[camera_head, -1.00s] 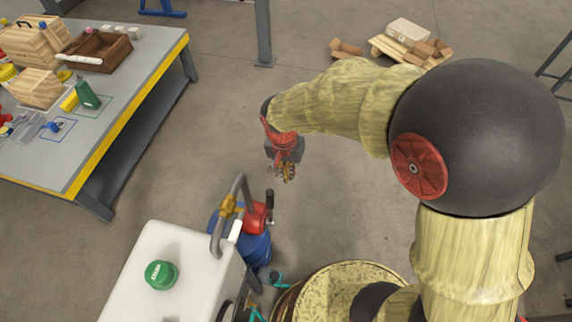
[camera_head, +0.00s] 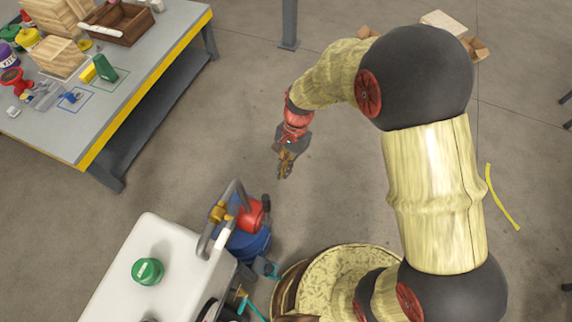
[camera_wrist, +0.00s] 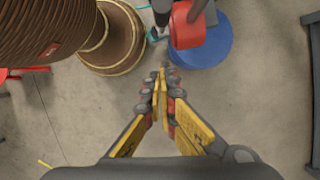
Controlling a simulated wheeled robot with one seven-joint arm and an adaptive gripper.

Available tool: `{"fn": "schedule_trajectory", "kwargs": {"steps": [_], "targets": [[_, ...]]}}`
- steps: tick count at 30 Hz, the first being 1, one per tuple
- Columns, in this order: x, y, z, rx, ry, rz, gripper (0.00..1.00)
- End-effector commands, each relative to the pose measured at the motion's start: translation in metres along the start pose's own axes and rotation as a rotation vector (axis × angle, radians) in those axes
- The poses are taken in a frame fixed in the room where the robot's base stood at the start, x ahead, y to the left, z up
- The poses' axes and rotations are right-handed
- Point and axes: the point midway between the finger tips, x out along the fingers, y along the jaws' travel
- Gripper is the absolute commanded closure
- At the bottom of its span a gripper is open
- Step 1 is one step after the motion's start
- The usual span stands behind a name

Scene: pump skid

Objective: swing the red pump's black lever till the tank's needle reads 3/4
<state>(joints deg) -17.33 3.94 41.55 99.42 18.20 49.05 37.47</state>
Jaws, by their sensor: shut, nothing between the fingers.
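The red pump (camera_head: 250,214) sits on a blue drum (camera_head: 247,241) beside the white tank (camera_head: 130,285). The pump also shows at the top of the wrist view (camera_wrist: 187,28), above the blue drum (camera_wrist: 205,50). Its black lever (camera_head: 266,201) stands up at the pump's right side. My gripper (camera_head: 284,174) is shut and empty, in the air beyond the pump and apart from the lever. In the wrist view its fingertips (camera_wrist: 161,72) meet below and left of the pump. The tank's needle cannot be read in either view.
A grey pipe with a brass fitting (camera_head: 217,212) arches from the tank towards the pump. A green cap (camera_head: 147,271) is on the tank top. A workbench (camera_head: 130,120) with boxes and tools stands at upper left. Open floor lies between bench and my gripper.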

Motion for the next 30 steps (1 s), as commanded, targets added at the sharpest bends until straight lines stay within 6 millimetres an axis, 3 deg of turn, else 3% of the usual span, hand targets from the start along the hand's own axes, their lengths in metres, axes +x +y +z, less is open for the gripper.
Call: {"fn": "schedule_trajectory", "kwargs": {"steps": [7, 16, 30], "targets": [[0.051, 0.0, 0.0, 0.0, -0.001, 0.002, 1.0], [0.057, 0.0, 0.034, -0.002, 0.002, 0.0, 1.0], [0.058, 0.0, 0.039, 0.0, 0.004, -0.001, 1.0]]}}
